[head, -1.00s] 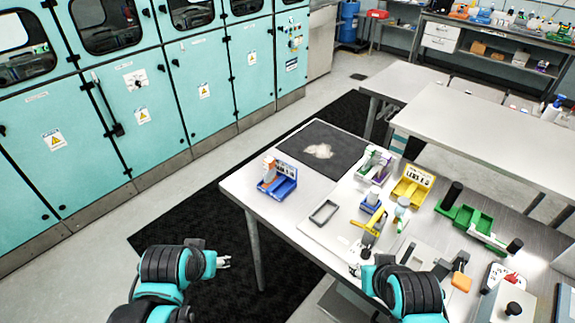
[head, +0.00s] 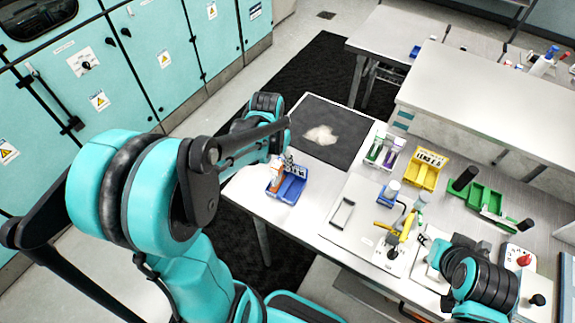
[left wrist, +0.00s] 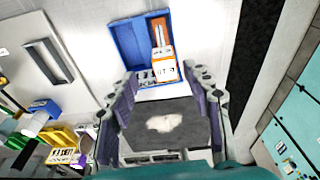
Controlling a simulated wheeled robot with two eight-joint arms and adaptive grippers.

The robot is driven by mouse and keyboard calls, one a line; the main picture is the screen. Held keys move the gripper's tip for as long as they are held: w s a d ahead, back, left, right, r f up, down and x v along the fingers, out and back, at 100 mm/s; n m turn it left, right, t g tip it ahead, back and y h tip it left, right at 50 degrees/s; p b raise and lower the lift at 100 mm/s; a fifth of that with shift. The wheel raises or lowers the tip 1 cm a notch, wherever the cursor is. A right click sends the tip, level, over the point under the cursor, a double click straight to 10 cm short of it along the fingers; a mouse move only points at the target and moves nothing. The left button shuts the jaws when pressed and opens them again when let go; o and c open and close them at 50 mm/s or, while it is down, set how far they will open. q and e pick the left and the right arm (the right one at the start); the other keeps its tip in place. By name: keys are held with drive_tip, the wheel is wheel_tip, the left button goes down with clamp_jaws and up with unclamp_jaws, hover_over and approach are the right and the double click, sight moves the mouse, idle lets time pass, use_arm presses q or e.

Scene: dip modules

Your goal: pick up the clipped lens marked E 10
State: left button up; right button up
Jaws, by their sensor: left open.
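The clipped lens (left wrist: 165,66) is a white block with dark marks on an orange strip, standing in a blue tray (left wrist: 127,42). The marking looks like E 10, upside down in the left wrist view. In the head view the blue tray (head: 292,189) is at the table's left corner, with the orange of the clipped lens (head: 277,180) at its left side. My left gripper (left wrist: 160,80) is open, its fingers apart on either side of the near end of the tray and lens. My right gripper (head: 428,238) is at the front right; its fingers are too small to judge.
A dark mat (head: 345,115) with a pale patch lies behind the blue tray. A yellow tray (head: 422,174), a white holder with green and purple parts (head: 384,152) and a green tray (head: 484,199) stand to the right. A grey frame (head: 342,214) lies on the board in front.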

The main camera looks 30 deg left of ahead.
sight(277, 175)
use_arm(q)
drive_tip(key=shift+w+f, duration=0.1)
drive_tip(key=shift+f, duration=0.2)
drive_tip(key=f, duration=0.2)
drive_tip(key=f+b, duration=0.1)
drive_tip(key=f, duration=0.1)
drive_tip(key=w+f+b, duration=0.1)
drive_tip(key=f, duration=0.2)
drive_tip(key=shift+a+f, duration=0.1)
drive_tip(key=shift+a, duration=0.25)
drive_tip(key=shift+c, duration=0.3)
clamp_jaws()
